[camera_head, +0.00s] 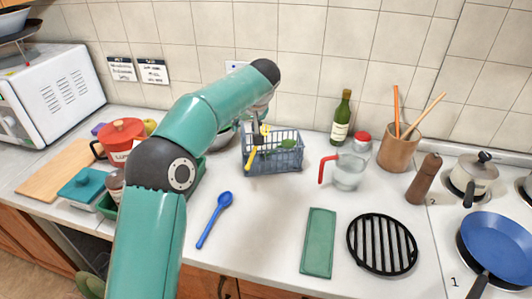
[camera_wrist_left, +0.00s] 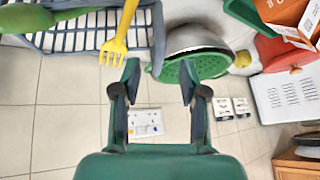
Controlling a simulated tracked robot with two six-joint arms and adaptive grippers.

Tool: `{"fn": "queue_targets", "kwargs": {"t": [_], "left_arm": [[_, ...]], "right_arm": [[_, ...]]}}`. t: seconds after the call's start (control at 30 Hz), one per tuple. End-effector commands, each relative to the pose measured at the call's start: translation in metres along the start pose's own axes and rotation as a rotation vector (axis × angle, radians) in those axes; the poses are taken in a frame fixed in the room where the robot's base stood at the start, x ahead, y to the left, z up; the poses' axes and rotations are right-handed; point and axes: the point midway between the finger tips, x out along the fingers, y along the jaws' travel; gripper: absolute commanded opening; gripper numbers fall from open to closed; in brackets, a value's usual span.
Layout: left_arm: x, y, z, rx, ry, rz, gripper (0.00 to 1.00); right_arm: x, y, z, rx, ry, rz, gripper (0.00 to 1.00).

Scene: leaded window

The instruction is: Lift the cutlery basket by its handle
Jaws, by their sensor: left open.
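The cutlery basket (camera_head: 282,162) is a blue-grey openwork basket on the counter, back centre in the head view. It holds a yellow fork (camera_head: 251,157) and something green (camera_head: 288,144). In the wrist view, the basket (camera_wrist_left: 75,40) fills the upper left, with the yellow fork (camera_wrist_left: 118,35) over its side. I cannot make out its handle clearly. My left gripper (camera_wrist_left: 158,78) is open and empty, its fingers apart, close beside the fork and basket. In the head view, my arm partly hides this gripper, above the basket's left part. My right gripper is not in view.
A colander (camera_wrist_left: 195,50) stands close beside the basket. A glass jug (camera_head: 349,171) with a red handle and a green bottle (camera_head: 342,118) stand right of it. A blue spoon (camera_head: 215,219), green mat (camera_head: 319,243) and black trivet (camera_head: 382,244) lie in front.

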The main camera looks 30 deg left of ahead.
Motion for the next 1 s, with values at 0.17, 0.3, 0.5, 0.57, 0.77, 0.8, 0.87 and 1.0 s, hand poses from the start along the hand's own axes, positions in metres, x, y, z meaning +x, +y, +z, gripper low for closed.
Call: {"fn": "queue_targets", "kwargs": {"t": [0.17,0.3,0.5,0.57,0.77,0.8,0.87,1.0], "left_arm": [[0.013,-0.001,-0.003,0.001,-0.003,-0.002,0.43],[0.032,-0.002,-0.007,0.0,-0.004,-0.004,0.43],[0.052,-0.001,-0.006,0.0,-0.001,-0.001,0.43],[0.053,-0.001,-0.006,-0.001,-0.001,0.0,0.43],[0.053,-0.001,-0.005,-0.001,-0.001,-0.001,0.36],[0.053,-0.001,-0.005,-0.001,-0.001,-0.001,0.3],[0.053,-0.002,-0.005,-0.001,-0.001,-0.001,0.2],[0.053,-0.002,-0.005,-0.001,-0.001,-0.001,0.0]], "right_arm": [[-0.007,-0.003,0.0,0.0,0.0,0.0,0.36],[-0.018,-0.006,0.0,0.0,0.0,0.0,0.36],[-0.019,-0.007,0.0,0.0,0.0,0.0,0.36],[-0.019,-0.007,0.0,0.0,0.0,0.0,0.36],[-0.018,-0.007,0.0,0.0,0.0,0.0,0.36],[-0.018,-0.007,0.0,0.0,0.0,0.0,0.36],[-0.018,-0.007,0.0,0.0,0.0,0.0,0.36],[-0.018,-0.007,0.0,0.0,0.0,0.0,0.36]]}}
